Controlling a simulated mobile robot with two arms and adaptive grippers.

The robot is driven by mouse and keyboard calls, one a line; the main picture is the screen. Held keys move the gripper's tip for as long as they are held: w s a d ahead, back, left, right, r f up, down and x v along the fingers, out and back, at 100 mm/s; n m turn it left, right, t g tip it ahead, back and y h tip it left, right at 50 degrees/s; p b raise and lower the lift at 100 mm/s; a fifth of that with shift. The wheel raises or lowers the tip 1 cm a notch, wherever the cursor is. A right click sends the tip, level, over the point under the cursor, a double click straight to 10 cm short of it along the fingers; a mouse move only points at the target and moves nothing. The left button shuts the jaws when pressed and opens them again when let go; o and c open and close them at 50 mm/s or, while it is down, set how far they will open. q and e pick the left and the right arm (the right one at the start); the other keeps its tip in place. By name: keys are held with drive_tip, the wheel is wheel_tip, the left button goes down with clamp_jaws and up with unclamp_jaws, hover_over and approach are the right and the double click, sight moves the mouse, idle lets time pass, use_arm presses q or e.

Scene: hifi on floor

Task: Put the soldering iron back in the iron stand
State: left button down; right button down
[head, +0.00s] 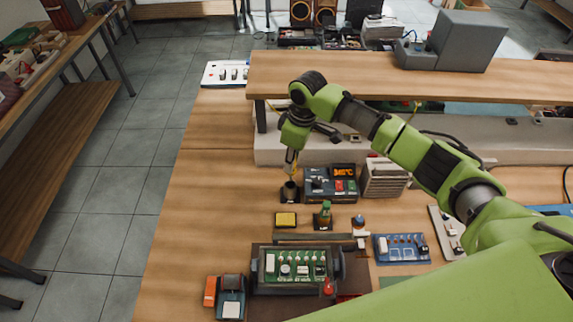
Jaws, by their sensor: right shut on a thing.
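My right gripper (292,152) reaches over the bench from the right and points down, shut on the soldering iron (293,170). Only a short, thin part of the iron with some yellow shows below the fingers. The iron stand (289,193), a small dark holder with an upright tube, stands on the bench directly under the gripper. The iron's lower end meets the top of the stand in the picture; I cannot tell whether it is inside the tube or just above it. My left gripper is out of view.
A soldering station (318,190) with an orange display stands just right of the stand. A yellow sponge (286,219), a green bottle (325,213) and a circuit board in a holder (296,265) are nearer. A raised shelf (275,78) runs behind. Bench left of the stand is clear.

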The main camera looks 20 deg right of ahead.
sight(291, 180)
wheel_tip(291, 180, down, 2)
drive_tip(key=shift+b, duration=0.9)
drive_tip(key=shift+f+b, duration=0.85)
drive_tip(key=shift+f, duration=1.45)
drive_tip(key=c, duration=1.8)
unclamp_jaws()
drive_tip(key=o, duration=0.6)
drive_tip(key=shift+c, duration=0.2)
